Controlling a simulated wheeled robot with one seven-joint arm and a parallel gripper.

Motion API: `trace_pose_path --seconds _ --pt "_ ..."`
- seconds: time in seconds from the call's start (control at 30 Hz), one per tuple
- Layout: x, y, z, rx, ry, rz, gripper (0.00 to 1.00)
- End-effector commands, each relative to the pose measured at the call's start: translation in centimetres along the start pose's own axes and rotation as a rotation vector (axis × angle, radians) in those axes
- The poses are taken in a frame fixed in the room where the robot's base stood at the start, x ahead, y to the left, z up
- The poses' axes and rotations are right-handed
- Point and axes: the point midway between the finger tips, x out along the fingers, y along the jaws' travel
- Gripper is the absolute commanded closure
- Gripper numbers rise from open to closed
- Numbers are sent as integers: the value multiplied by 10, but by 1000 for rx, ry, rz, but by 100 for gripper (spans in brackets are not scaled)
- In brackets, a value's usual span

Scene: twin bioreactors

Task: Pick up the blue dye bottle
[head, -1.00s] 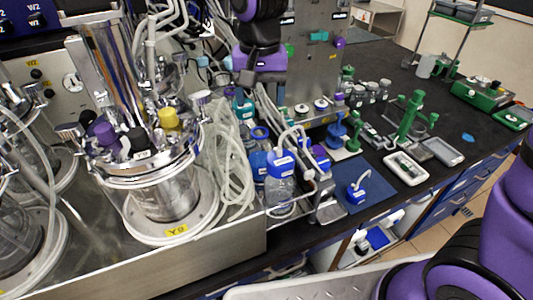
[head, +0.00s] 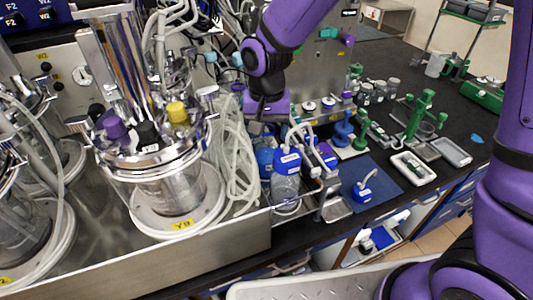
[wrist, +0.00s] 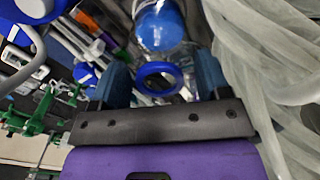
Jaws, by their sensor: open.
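The blue dye bottle (head: 265,161) stands among the glassware beside the metal skid, partly hidden behind a clear bottle with a blue cap (head: 287,162). In the wrist view the dye bottle (wrist: 162,27) shows blue contents, with a blue ring (wrist: 160,74) at its near end. My gripper (head: 264,122) is just above the dye bottle, pointing down. In the wrist view my gripper (wrist: 161,84) is open, with one blue finger on each side of the ring. Whether the fingers touch it I cannot tell.
Pale looped tubing (head: 236,165) hangs close on the left of the bottles. A glass bioreactor vessel (head: 172,190) stands further left. A blue mat (head: 385,187) with a small blue-capped vessel (head: 362,191) lies to the right.

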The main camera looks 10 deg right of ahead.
Motion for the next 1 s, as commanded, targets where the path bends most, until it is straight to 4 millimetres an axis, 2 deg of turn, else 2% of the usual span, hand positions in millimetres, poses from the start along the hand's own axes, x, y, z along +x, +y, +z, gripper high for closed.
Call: trace_pose_path --seconds 0.17,0.47,0.77,0.87,1.0 --pt "0 0 0 0 0 0 30" --pt "0 0 0 0 -1 1 99" --pt "-1 0 0 0 -1 1 100" --pt "-9 0 0 0 0 0 100" --pt "-32 0 0 1 4 -3 100"
